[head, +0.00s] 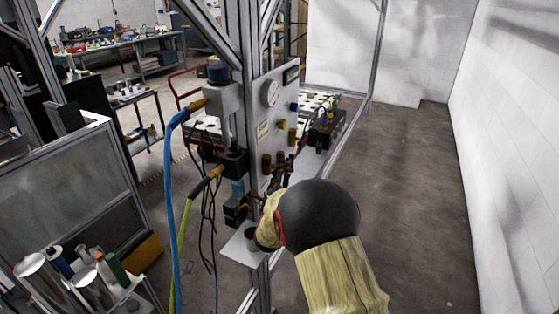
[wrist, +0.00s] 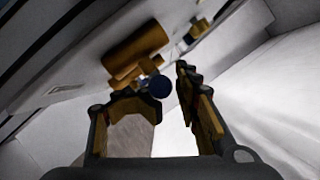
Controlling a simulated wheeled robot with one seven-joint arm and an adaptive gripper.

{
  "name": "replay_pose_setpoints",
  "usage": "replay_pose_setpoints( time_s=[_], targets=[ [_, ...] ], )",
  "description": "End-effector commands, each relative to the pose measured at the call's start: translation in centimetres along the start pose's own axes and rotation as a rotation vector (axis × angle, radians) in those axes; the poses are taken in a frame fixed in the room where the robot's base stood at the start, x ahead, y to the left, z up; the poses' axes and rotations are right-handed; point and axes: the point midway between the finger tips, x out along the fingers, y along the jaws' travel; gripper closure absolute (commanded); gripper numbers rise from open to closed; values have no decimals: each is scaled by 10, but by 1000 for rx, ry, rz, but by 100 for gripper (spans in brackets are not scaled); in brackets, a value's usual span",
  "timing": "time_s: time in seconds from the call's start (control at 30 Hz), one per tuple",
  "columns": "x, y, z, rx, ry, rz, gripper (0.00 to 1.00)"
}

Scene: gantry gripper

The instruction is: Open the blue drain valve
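A small dark blue round knob (wrist: 160,86), which looks like the drain valve, shows in the wrist view beside a brass fitting (wrist: 136,52) on the pale panel. My gripper (wrist: 155,92) is open, with its two fingers apart. The knob appears in the gap between the fingertips, close to them; I cannot tell whether it touches either one. In the head view my arm reaches to the lower part of the upright panel (head: 262,152). There my dark wrist and arm cover much of the gripper, and I cannot make out the knob.
The panel carries a round gauge (head: 271,93) and several brass fittings. A blue hose (head: 173,190) and dark cables hang to its left. A small metal shelf (head: 240,246) juts out below. Open floor (head: 420,190) lies to the right, up to a white wall (head: 510,130).

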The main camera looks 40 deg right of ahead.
Motion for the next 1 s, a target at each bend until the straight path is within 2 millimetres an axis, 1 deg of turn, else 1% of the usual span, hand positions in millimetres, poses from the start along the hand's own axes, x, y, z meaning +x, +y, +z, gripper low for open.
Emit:
replay_pose_setpoints(
  time_s=[0.03,0.1,0.2,0.33,0.67,1.0],
  targets=[
    [9,-2,2,1,-4,-6,70],
    [20,-2,2,1,-5,-5,70],
    [31,-2,3,1,-5,-6,70],
    [40,-2,3,0,-5,-4,70],
    [43,-2,3,0,-5,-3,70],
    [42,-2,3,0,-5,-3,89]
  ],
)
